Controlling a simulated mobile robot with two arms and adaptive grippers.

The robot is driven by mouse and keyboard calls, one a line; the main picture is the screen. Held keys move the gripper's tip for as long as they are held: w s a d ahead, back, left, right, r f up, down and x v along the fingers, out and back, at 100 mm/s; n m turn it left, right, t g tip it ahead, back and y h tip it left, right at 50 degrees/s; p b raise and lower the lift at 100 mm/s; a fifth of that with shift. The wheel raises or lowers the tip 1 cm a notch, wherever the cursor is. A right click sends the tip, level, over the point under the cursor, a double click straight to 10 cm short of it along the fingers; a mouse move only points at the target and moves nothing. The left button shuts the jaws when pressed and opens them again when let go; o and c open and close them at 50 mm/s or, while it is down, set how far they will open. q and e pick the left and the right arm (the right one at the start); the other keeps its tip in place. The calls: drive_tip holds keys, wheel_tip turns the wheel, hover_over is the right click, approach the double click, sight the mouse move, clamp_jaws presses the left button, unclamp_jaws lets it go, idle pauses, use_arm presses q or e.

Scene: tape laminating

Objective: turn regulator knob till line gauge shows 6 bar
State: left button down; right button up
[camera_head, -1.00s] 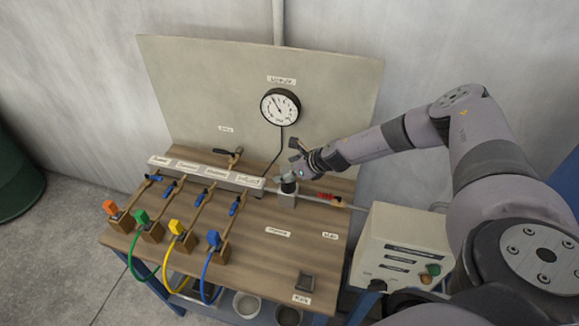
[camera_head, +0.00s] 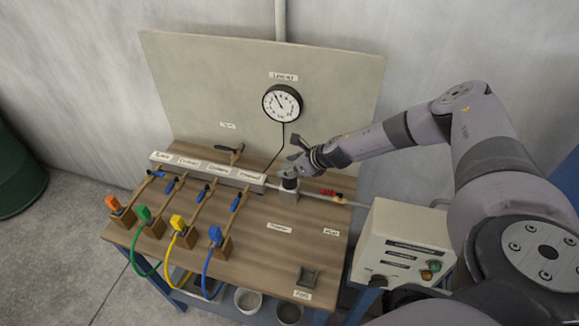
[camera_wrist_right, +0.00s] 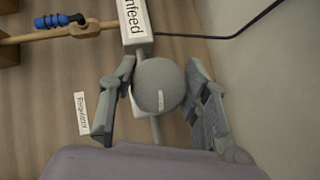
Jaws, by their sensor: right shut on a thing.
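The regulator knob (camera_wrist_right: 158,85) is a grey round cap with a small pale mark. It sits on the regulator (camera_head: 289,196) in the pipe at the back right of the bench. My right gripper (camera_wrist_right: 160,100) is shut on the knob from above, one finger on each side. In the head view the right gripper (camera_head: 290,172) partly covers the knob. The line gauge (camera_head: 282,103) is a round white dial with a black rim on the back panel. Its needle points up and left; its numbers are too small to read. My left gripper is out of view.
A pale manifold (camera_head: 207,171) with blue-handled valves lies left of the regulator. A red valve (camera_head: 328,192) is close on its right. A control box (camera_head: 402,247) stands at the bench's right. Coloured hoses (camera_head: 176,255) hang at the front left. The front bench middle is clear.

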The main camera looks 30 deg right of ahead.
drive_tip(key=shift+m+h, duration=0.3)
drive_tip(key=m+h, duration=0.2)
drive_tip(key=m, duration=0.1)
drive_tip(key=shift+h, duration=0.3)
drive_tip(key=m+h, duration=0.4)
drive_tip(key=m, duration=0.1)
drive_tip(key=shift+m+g, duration=0.3)
drive_tip(key=shift+m, duration=0.1)
drive_tip(key=m+g+h, duration=0.1)
drive_tip(key=m, duration=0.1)
drive_tip(key=m+g+h, duration=0.1)
drive_tip(key=m+h, duration=0.1)
drive_tip(key=m, duration=0.1)
drive_tip(key=shift+g, duration=0.4)
drive_tip(key=shift+r+m+g+h, duration=0.1)
drive_tip(key=shift+m+g+h, duration=0.8)
drive_tip(key=shift+m, duration=0.9)
drive_tip(key=shift+w+d, duration=0.1)
drive_tip(key=o, duration=1.2)
